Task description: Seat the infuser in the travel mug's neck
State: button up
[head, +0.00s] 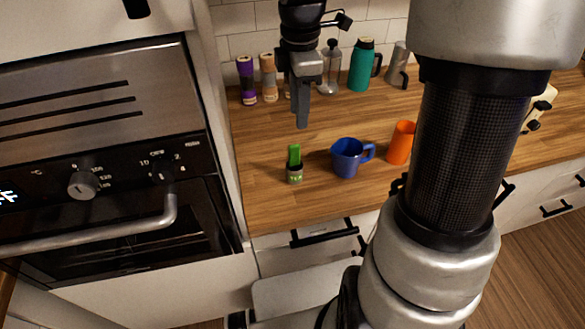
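I see nothing held.
Along the back wall stand a purple canister (246,80), a tan canister (268,77), a clear bottle (329,68), a teal jug (361,66) and a grey pitcher (397,65). An oven (110,170) is at left.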

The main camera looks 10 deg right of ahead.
aim_at(294, 145)
notch_tip(294, 145, down, 6)
jog(key=shift+f, duration=0.2)
jog(key=shift+w+a+f, duration=0.1)
jog(key=shift+a+f, duration=0.15)
jog(key=shift+f, duration=1.05)
jog(key=shift+a+f, duration=0.2)
jog(key=shift+f, duration=1.1)
grip_shut()
